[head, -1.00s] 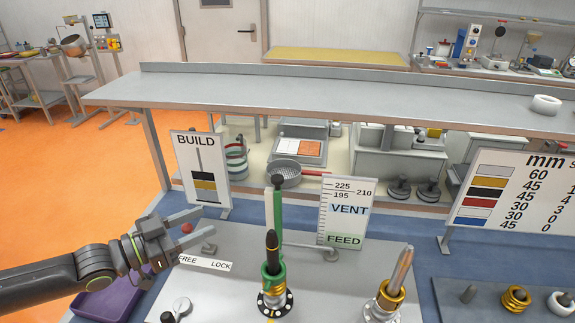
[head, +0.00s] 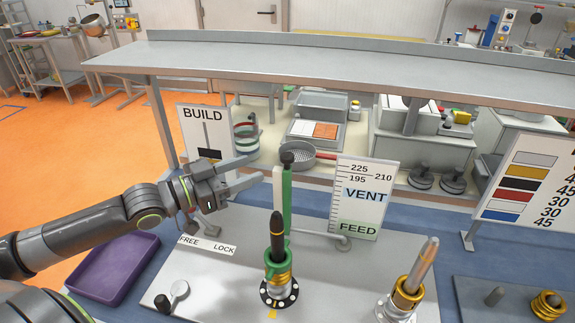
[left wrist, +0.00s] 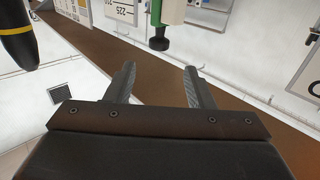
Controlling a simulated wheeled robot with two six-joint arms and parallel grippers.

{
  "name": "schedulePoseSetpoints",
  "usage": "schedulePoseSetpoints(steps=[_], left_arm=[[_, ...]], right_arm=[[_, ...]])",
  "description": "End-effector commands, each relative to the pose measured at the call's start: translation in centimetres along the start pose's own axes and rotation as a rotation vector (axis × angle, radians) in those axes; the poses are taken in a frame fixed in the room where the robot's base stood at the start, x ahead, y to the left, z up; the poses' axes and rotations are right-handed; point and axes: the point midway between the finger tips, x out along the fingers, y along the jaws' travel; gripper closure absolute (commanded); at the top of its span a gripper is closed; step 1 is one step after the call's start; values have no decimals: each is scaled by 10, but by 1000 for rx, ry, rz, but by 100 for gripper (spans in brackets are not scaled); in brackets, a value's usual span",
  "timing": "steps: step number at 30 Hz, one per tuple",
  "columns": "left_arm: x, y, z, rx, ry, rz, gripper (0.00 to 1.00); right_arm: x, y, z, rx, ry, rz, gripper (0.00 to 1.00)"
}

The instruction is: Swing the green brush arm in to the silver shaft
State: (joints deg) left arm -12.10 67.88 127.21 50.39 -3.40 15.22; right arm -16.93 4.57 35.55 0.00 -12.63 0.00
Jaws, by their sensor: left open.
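The green brush arm (head: 287,205) stands upright with a black knob (head: 288,158) on top. It also shows in the left wrist view (left wrist: 174,12), ahead of the fingers. Beside its lower part, a black-tipped shaft (head: 277,235) rises from a green and gold collar on a black flange. A silver shaft with a coppery side (head: 424,262) stands in a gold collar at the right, apart from the brush arm. My left gripper (head: 258,168) is open and empty, its fingertips just left of the knob and apart from it. My right gripper is not in view.
A FREE/LOCK label (head: 207,245), a purple tray (head: 115,268) and a small black knob (head: 162,302) lie to the left. The BUILD sign (head: 203,125) and VENT/FEED sign (head: 360,200) stand behind. A grey shelf (head: 320,65) crosses above. The plate between both shafts is clear.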

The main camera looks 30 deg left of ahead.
Motion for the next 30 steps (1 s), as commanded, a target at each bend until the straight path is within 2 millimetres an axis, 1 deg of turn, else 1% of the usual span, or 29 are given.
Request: schedulePoseSetpoints(steps=[1,5,13,15,24,30], left_arm=[[6,0,3,0,6,1,52],[19,2,3,1,5,5,52],[49,2,0,-1,6,5,52],[56,0,-2,-3,6,1,52],[88,0,-2,-3,3,1,52],[101,1,-1,-1,1,2,52]], right_arm=[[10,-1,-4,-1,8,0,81],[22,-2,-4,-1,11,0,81],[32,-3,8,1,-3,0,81],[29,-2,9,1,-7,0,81],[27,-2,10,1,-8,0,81],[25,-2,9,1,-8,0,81]])
